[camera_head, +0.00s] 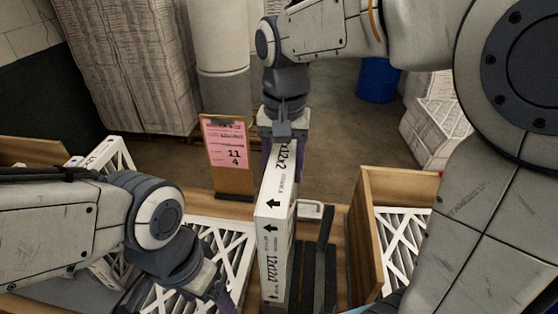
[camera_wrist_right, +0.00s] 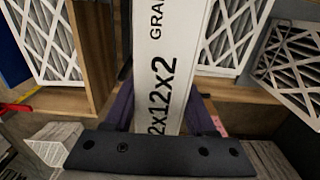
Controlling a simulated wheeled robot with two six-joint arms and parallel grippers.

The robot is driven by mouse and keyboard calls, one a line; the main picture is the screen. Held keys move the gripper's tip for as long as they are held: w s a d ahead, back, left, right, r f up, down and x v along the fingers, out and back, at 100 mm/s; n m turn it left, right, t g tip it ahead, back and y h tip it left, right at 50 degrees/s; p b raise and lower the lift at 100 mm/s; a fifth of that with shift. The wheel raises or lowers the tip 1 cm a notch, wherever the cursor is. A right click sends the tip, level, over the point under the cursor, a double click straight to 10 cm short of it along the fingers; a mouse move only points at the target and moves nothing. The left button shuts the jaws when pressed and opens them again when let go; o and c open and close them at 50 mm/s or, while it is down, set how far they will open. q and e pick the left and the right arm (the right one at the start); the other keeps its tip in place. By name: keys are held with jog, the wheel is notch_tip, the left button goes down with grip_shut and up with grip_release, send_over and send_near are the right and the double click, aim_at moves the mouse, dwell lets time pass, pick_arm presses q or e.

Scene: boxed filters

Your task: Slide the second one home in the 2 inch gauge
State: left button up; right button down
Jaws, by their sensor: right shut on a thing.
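A white filter box (camera_head: 275,230), printed 12x12x2 with black arrows, stands upright on edge at the middle of the bench in the head view. My right gripper (camera_head: 282,150) comes down from above and is shut on the box's far end. In the right wrist view the box (camera_wrist_right: 165,60) runs between the purple fingers of the gripper (camera_wrist_right: 162,115). A black gauge (camera_head: 323,250) with upright plates stands just right of the box; whether the box sits in a slot is hidden. My left gripper (camera_head: 222,292) is low at the left, its fingers mostly cut off or blurred.
A wooden crate (camera_head: 368,225) with white-framed filters (camera_head: 402,235) stands at right. More framed filters (camera_head: 228,245) lie at left below my left arm. A clipboard with a pink sheet (camera_head: 228,150) stands at the back. A small white-framed item (camera_head: 312,209) lies beside the gauge.

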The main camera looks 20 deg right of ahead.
jog(key=shift+f+b, duration=1.2)
jog(key=shift+f, duration=0.8)
dwell(0.3)
notch_tip(320, 180, down, 4)
jog(key=shift+r+b, duration=0.15)
jog(key=shift+b, duration=1.1)
dwell(0.6)
dwell(0.3)
jog(key=shift+f+b, duration=2.6)
jog(key=shift+f, duration=1.4)
